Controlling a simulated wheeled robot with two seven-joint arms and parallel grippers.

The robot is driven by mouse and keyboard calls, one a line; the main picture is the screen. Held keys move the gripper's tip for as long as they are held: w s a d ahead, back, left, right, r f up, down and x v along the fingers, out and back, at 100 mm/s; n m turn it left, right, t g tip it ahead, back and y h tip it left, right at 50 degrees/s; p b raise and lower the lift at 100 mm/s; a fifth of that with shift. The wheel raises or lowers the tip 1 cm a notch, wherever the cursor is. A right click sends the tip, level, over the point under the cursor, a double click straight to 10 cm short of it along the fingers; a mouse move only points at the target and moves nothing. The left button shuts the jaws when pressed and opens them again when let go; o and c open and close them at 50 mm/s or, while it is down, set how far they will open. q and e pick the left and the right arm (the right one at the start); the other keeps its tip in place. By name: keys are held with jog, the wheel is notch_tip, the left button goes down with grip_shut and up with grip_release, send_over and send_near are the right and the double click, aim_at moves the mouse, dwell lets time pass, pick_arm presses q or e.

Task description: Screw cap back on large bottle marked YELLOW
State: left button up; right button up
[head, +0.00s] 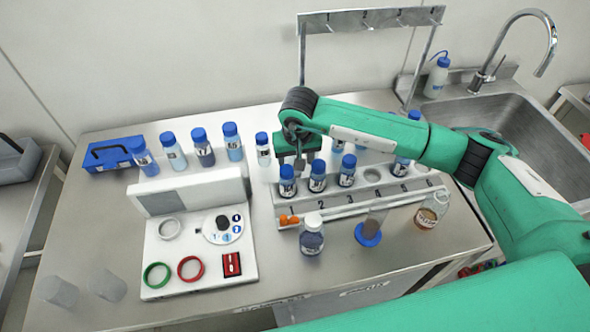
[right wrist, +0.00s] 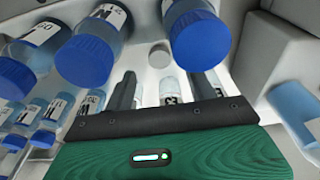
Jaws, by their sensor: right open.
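My right gripper (head: 299,164) points down over the row of blue-capped bottles on the rack. In the right wrist view its two dark fingers (right wrist: 166,92) stand apart with nothing gripped between them. My left gripper is not in view. No label reading YELLOW can be made out. A bottle with amber contents (head: 429,212) stands at the rack's right front; I cannot tell whether it is capped. A bottle with a pale cap and dark blue contents (head: 312,241) stands in front of the rack. I cannot tell which cap is the loose one.
A numbered rack (head: 385,190) holds several blue-capped bottles. A sink (head: 500,125) lies right.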

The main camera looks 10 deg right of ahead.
jog(key=shift+w+f+p, duration=0.1)
jog(key=shift+f+p, duration=0.2)
jog(key=shift+p, duration=0.15)
jog(key=f+p, duration=0.1)
jog(key=f, duration=0.1)
jog(key=w+f+p, duration=0.1)
jog(key=f, duration=0.1)
jog(key=shift+f, duration=0.25)
jog(key=shift+c, duration=0.5)
jog(key=c, duration=0.9)
